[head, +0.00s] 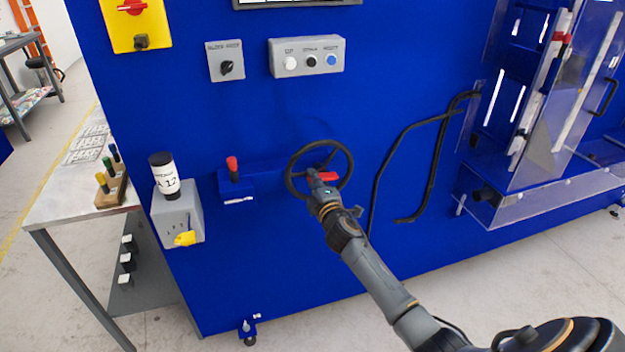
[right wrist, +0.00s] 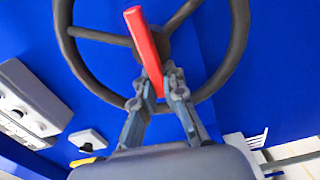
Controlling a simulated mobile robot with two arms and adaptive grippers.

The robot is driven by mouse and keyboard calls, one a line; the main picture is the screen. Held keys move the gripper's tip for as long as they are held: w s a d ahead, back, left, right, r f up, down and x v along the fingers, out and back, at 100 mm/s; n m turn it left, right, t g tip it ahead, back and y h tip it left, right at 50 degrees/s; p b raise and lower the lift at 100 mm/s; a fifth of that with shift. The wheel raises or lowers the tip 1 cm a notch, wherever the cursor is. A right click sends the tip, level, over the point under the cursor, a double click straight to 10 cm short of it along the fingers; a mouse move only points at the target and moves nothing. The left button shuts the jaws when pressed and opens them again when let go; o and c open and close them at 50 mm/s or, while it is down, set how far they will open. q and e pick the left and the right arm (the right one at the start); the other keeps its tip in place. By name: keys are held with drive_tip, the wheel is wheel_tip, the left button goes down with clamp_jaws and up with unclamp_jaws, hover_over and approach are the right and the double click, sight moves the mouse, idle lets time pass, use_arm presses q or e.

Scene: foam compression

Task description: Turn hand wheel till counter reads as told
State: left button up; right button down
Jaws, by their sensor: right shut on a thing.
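The black hand wheel (head: 292,160) is mounted on the front of the blue machine. It has spokes and a red handle (head: 326,177). In the right wrist view the wheel rim (right wrist: 238,45) fills the upper part, and the red handle (right wrist: 140,32) stands out across it. My right gripper (head: 316,184) is at the lower part of the wheel. In the right wrist view the right gripper (right wrist: 160,88) has its fingers shut on the red handle, one on each side. My left gripper is out of view. I cannot make out a counter reading; a screen (head: 290,2) at the top edge is mostly cut off.
The blue panel (head: 240,290) carries a button box (head: 306,72), a selector switch box (head: 225,62) and a red-knobbed lever (head: 232,165). A grey box (head: 178,218) with a labelled cylinder (head: 164,175) is at left. Black hoses (head: 378,175) and a clear-guarded bay (head: 540,205) are at right.

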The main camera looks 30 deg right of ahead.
drive_tip(key=shift+s+d+f, duration=0.1)
drive_tip(key=shift+d+f, duration=0.1)
drive_tip(key=shift+f, duration=0.1)
drive_tip(key=c, duration=1.4)
unclamp_jaws()
drive_tip(key=shift+d+r, duration=0.1)
drive_tip(key=shift+r, duration=0.1)
drive_tip(key=shift+s, duration=0.1)
drive_tip(key=shift+s+a, duration=0.2)
drive_tip(key=shift+s, duration=0.1)
drive_tip(key=v, duration=1.1)
drive_tip(key=shift+s+r, duration=0.1)
